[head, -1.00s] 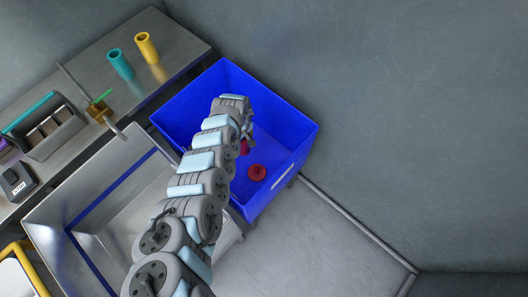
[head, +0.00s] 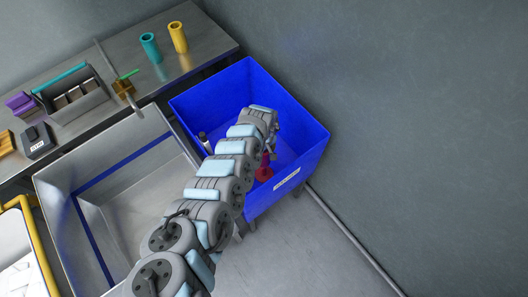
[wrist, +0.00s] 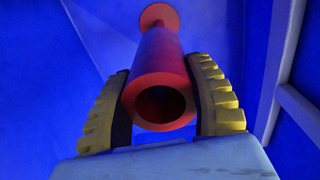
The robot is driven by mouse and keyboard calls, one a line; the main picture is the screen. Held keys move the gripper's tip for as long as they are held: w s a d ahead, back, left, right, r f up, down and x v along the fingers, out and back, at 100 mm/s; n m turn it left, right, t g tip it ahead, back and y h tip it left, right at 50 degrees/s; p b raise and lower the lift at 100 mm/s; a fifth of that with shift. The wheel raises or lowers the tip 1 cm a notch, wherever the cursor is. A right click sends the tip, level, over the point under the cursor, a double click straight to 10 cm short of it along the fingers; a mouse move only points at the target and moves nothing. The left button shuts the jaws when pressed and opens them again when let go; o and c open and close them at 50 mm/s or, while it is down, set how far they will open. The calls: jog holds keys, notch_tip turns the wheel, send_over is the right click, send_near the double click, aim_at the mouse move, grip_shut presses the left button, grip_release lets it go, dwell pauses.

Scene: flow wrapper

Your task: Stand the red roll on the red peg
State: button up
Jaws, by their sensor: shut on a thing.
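The red roll (wrist: 160,75) is a hollow tube, gripped between the two yellow-and-black fingers of my gripper (wrist: 164,105). Its open end faces the wrist camera. Beyond its far end the red peg's round base (wrist: 159,14) shows, with a short narrow piece between. The roll and peg look roughly in line, but I cannot tell whether the roll is around the peg. In the head view, my gripper (head: 270,148) is inside the blue bin, just above the red base (head: 264,174); the roll is mostly hidden by my arm.
The blue bin's walls (head: 300,150) surround my gripper closely. A small dark-and-white object (head: 204,142) is near its left wall. A teal roll (head: 150,47) and a yellow roll (head: 178,37) stand on the metal table (head: 212,40). A metal chute (head: 110,205) lies left of the bin.

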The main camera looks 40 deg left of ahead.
aim_at(264, 169)
jog(key=shift+f+b, duration=1.4)
jog(key=shift+b, duration=0.25)
jog(key=shift+f+b, duration=0.7)
jog(key=shift+b, duration=0.2)
jog(key=shift+f+b, duration=0.85)
jog(key=shift+b, duration=0.35)
jog(key=shift+f, duration=0.1)
jog(key=shift+f+b, duration=2.35)
jog(key=shift+f, duration=1.45)
jog(key=shift+d+r+p, duration=0.1)
jog(key=shift+r+p, duration=0.9)
jog(key=shift+p, duration=0.2)
jog(key=shift+f, duration=0.25)
jog(key=shift+f+b, duration=0.5)
jog(key=shift+f, duration=0.05)
